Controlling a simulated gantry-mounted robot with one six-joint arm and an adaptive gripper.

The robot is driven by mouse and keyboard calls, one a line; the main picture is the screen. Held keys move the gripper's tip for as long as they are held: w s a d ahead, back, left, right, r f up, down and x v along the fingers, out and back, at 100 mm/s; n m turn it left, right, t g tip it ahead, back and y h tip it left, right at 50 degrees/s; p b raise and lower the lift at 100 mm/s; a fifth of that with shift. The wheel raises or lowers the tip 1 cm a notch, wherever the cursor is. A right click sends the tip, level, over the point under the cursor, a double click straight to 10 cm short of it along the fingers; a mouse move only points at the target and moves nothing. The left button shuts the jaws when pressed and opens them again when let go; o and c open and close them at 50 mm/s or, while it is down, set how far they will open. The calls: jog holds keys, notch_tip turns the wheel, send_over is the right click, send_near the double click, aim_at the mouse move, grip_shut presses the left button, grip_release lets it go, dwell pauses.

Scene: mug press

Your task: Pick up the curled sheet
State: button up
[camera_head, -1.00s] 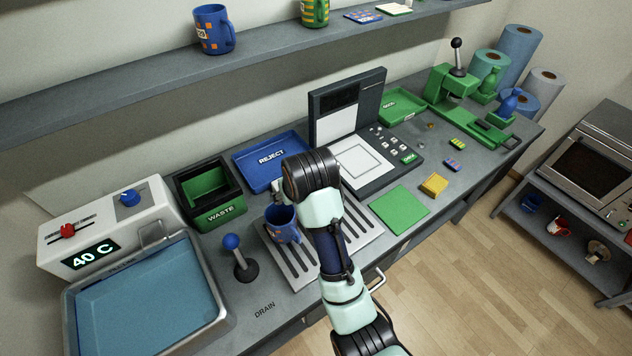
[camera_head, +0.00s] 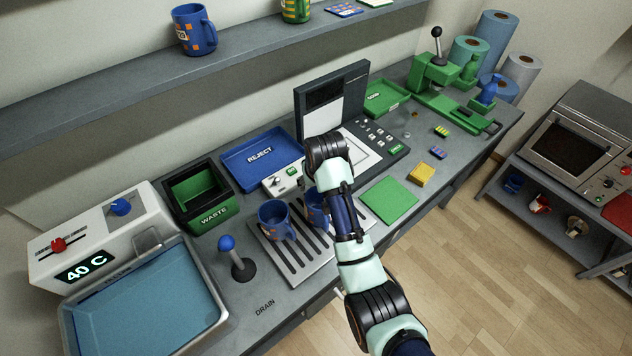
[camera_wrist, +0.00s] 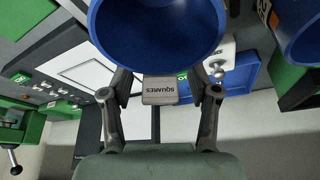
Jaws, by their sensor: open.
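I cannot make out a separate curled sheet for certain. A blue mug (camera_head: 275,220) with orange squares stands on the slotted drain rack (camera_head: 279,257). A second blue mug (camera_head: 314,207) stands to its right, partly hidden by my arm. In the wrist view a large blue mug (camera_wrist: 158,28) fills the top centre. A small grey tab marked SQUARES (camera_wrist: 160,90) shows just below it, between my fingers. My gripper (camera_wrist: 159,92) is open, its fingers apart on either side of the tab, with no visible grip. My fingers are hidden in the head view.
A white device (camera_head: 283,180) stands behind the rack, by the blue REJECT tray (camera_head: 262,160). The green WASTE bin (camera_head: 203,193) and blue-knobbed lever (camera_head: 240,265) are left. A green mat (camera_head: 389,201) and yellow block (camera_head: 421,173) lie right.

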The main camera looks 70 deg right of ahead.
jog(key=c, duration=0.9)
notch_tip(320, 180, up, 12)
dwell(0.6)
dwell(0.3)
